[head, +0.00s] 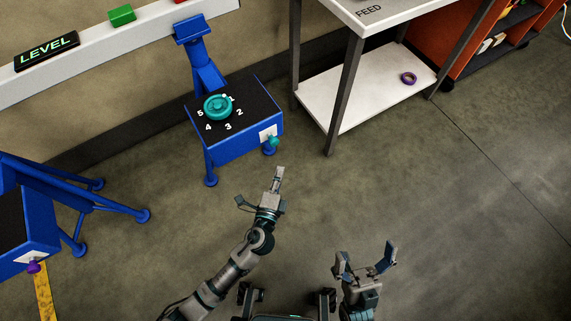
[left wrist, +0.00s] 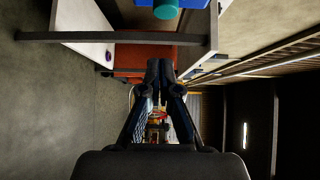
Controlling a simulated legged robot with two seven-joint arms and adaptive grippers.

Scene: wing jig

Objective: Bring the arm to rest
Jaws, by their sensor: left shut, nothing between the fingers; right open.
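My left arm reaches up from the bottom of the head view. My left gripper (head: 278,176) is shut and empty over the floor, just below and right of a blue stand (head: 237,143). Its closed fingers also show in the left wrist view (left wrist: 160,68). The stand carries a teal dial (head: 217,107) ringed by numbers and a teal knob (head: 272,141) on its front. The knob shows at the top of the left wrist view (left wrist: 166,9), apart from the fingers. My right gripper (head: 366,262) is open and empty over the floor at bottom centre right.
A white table marked FEED (head: 373,12) has a lower shelf (head: 352,98) with a purple ring (head: 408,78). A second blue stand (head: 32,240) with a purple knob (head: 34,267) is at left. A LEVEL sign (head: 46,51) is on the wall ledge. The right floor is clear.

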